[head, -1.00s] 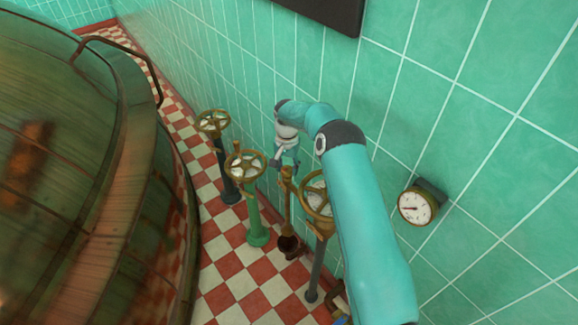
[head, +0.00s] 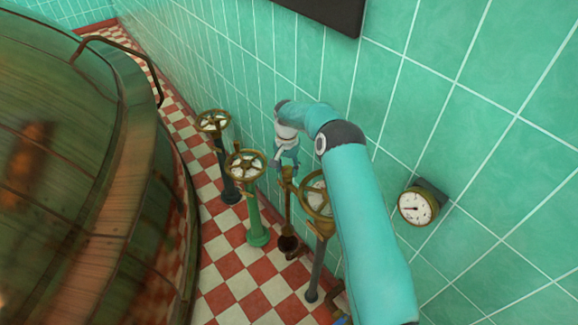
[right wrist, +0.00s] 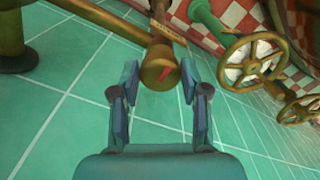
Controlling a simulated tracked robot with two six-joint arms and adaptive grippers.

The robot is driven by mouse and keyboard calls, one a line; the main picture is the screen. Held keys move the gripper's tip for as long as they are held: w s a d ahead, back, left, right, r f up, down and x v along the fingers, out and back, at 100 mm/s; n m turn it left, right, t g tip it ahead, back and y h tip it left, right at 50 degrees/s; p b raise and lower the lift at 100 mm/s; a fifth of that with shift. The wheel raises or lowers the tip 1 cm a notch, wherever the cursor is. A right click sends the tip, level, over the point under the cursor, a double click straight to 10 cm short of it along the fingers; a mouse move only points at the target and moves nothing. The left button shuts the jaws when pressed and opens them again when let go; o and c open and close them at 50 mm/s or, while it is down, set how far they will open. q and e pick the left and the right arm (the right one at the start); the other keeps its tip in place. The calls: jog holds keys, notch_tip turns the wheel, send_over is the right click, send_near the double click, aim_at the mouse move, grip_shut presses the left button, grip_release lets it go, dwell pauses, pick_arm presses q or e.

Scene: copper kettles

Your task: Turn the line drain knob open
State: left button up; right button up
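The line drain knob looks to be the round brass knob with a red mark (right wrist: 160,74) on its face, at the end of a brass pipe in the right wrist view. A small tag, too small to read, sits on the pipe behind it. My right gripper (right wrist: 160,80) is open, with one finger on each side of the knob; I cannot tell whether either touches it. In the head view my right gripper (head: 287,163) is at the top of the thin brass standpipe (head: 288,205), beside the tiled wall. My left gripper is not in view.
Valve handwheels stand close by on posts: one on a green post (head: 245,165), one on a dark post (head: 213,121), and one (head: 316,196) partly behind my right arm. A gauge (head: 416,207) is on the wall. A large copper kettle (head: 70,160) fills the left.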

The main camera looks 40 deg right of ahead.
aim_at(287, 169)
jog(key=o, duration=0.3)
jog(key=shift+a, duration=0.1)
notch_tip(287, 169, up, 12)
jog(key=shift+f, duration=0.1)
dwell(0.4)
